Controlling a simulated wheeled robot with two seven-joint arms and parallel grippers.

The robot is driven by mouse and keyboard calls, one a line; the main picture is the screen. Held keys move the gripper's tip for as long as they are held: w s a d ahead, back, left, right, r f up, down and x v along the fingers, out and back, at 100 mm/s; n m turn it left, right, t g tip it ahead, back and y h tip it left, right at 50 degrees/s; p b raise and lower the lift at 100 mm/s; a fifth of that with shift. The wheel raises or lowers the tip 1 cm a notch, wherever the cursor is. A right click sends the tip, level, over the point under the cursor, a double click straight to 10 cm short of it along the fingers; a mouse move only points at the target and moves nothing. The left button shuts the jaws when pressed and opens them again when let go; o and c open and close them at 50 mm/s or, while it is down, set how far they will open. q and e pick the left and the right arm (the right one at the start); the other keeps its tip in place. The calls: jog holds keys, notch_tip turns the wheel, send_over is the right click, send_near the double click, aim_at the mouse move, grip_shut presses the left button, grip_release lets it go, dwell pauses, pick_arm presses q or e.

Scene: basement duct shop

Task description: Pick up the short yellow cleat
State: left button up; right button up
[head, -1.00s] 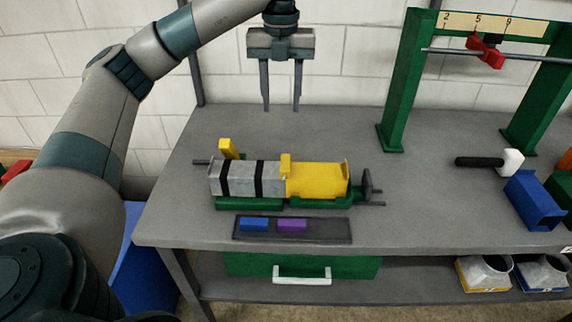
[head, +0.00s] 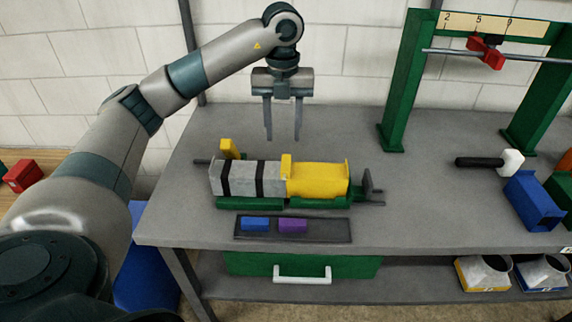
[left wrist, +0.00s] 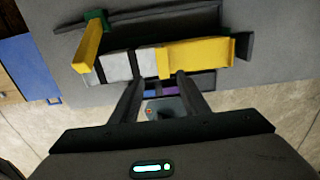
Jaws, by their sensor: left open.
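A short upright yellow piece (head: 286,164), which looks like the short yellow cleat, stands at the seam between a grey duct piece (head: 236,178) with black bands and a yellow duct piece (head: 318,180). In the left wrist view the short yellow piece (left wrist: 162,62) shows at the same seam. Another yellow upright (head: 228,148) stands at the left end, and it looks long in the left wrist view (left wrist: 90,45). My left gripper (head: 284,138) is open and empty, pointing down above and behind the seam. My right gripper is not in view.
The ducts rest on a green fixture (head: 250,204). A dark tray (head: 343,230) in front holds a blue piece (head: 255,224) and a purple piece (head: 292,226). A green frame (head: 400,90), a mallet (head: 511,161) and a blue channel (head: 533,202) stand to the right.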

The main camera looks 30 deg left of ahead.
pick_arm(q)
jog(key=p, duration=0.1)
send_over(286, 163)
jog(key=shift+s+a+f, duration=0.1)
jog(key=shift+a+f, duration=0.05)
jog(key=shift+f, duration=0.95)
jog(key=shift+s+a+f, duration=0.1)
jog(key=shift+a+f, duration=0.05)
jog(key=shift+f, duration=0.95)
jog(key=shift+w+d+f+p, duration=0.1)
jog(key=shift+f+p, duration=0.35)
jog(key=shift+p, duration=0.1)
notch_tip(286, 163, down, 4)
jog(key=shift+w+d+r+p, duration=0.1)
jog(key=shift+w+d+p, duration=0.05)
jog(key=shift+p, duration=0.85)
jog(key=shift+f, duration=0.25)
